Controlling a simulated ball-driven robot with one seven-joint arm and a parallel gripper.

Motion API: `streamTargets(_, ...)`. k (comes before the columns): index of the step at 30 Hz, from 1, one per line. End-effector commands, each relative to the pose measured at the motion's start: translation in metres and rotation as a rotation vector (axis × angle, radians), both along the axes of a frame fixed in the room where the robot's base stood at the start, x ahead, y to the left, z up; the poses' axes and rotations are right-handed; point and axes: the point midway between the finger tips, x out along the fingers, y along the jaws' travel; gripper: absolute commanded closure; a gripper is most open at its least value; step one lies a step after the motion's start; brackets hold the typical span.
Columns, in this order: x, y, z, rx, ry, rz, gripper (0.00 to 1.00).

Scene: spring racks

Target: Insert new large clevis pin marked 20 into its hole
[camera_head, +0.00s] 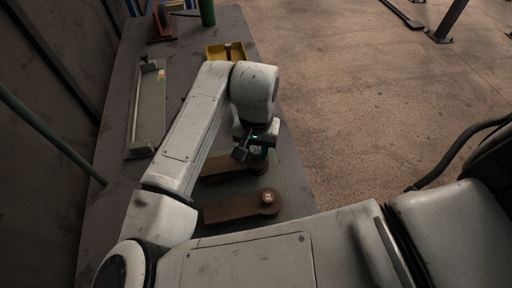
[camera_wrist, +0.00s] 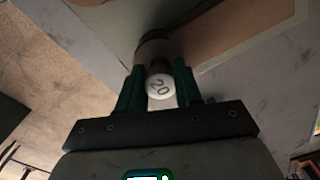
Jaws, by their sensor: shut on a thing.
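The clevis pin (camera_wrist: 160,87) shows in the wrist view as a round white head marked 20. My gripper (camera_wrist: 159,80), with dark green fingers, is shut on it. The pin's lower end is hidden behind its head. A rusty brown bracket (camera_wrist: 153,46) with a rounded end lies just past the fingertips. In the head view my gripper (camera_head: 258,152) is over the rounded end of the farther rusty bracket (camera_head: 222,168). I cannot tell whether the pin is in a hole there, as my arm covers the spot.
A nearer rusty bracket (camera_head: 232,209) has a pale pin head (camera_head: 268,197) in its rounded end. A yellow tray (camera_head: 216,53), a long grey-green channel (camera_head: 150,105) and a green cylinder (camera_head: 207,12) are farther along the grey bench (camera_head: 118,120). Open floor lies right.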

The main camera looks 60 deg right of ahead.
Motion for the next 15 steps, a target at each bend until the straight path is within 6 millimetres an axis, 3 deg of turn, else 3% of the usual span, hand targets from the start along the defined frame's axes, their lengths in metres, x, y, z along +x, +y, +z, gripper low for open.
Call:
streamTargets(8, -0.0001, 0.0000, -0.0070, 0.000, 0.001, 0.000, 1.00)
streamTargets(9, 0.0000, -0.0001, -0.0060, -0.001, 0.000, 0.000, 0.63)
streamTargets(15, 0.0000, 0.0000, -0.0059, 0.000, 0.000, 0.000, 0.44)
